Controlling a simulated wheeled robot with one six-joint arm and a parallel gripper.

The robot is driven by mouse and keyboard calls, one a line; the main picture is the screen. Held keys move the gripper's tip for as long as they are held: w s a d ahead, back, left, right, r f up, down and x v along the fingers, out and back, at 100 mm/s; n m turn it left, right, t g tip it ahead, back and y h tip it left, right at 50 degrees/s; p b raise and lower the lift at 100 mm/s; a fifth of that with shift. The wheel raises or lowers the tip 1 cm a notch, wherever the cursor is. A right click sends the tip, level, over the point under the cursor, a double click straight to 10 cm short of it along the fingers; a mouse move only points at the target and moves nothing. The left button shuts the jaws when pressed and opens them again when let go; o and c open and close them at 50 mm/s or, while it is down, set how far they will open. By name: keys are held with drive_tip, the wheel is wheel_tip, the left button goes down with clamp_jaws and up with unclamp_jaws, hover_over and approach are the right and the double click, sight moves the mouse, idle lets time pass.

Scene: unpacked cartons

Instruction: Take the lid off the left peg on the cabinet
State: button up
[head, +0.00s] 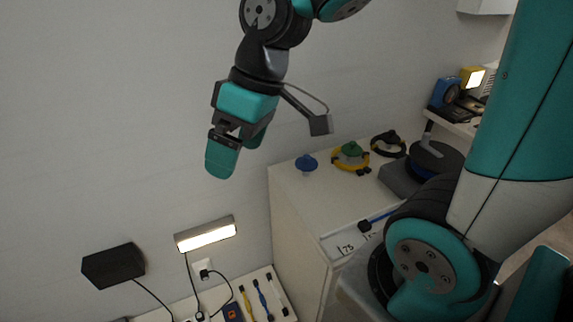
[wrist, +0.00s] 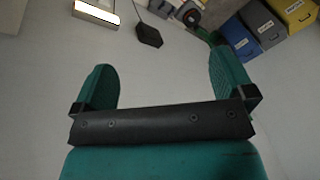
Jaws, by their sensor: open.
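A blue lid (head: 306,162) sits at the back left corner of the white cabinet (head: 296,195), with a short pale stem, likely the left peg, showing under it. To its right are a green knobbed thing with a yellow ring (head: 350,158) and a black ring-shaped thing (head: 388,143). Pegs under these are not clear. My gripper (head: 238,155) is open and empty in front of the wall, up and left of the blue lid and apart from it. In the wrist view both fingers of my gripper (wrist: 158,68) stand wide apart with nothing between them; no lid shows there.
A dark round device on a grey base (head: 400,178) and a blue-handled tool (head: 377,217) are on the cabinet. A lit lamp (head: 206,234) and black box (head: 113,266) are on the wall. Blue bins (wrist: 240,38) and yellow bins (wrist: 298,14) show in the wrist view.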

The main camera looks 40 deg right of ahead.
drive_tip(key=w+d+f+t+b, duration=0.15)
drive_tip(key=w+d+f, duration=0.35)
drive_tip(key=w+d, duration=0.7)
drive_tip(key=t+h+b, duration=0.1)
drive_tip(key=h+b, duration=0.1)
approach(309, 157)
drive_tip(key=shift+m, duration=0.4)
drive_tip(key=x, duration=0.3)
drive_tip(key=p+x, duration=0.1)
drive_tip(key=x, duration=0.2)
drive_tip(key=shift+d+f+p, duration=0.1)
drive_tip(key=shift+d+p, duration=0.1)
drive_tip(key=shift+p, duration=0.1)
drive_tip(key=shift+t, duration=0.25)
drive_tip(key=shift+p+x, duration=0.6)
drive_tip(key=shift+x, duration=2.4)
drive_tip(key=shift+a, duration=0.15)
drive_tip(key=c, duration=0.8)
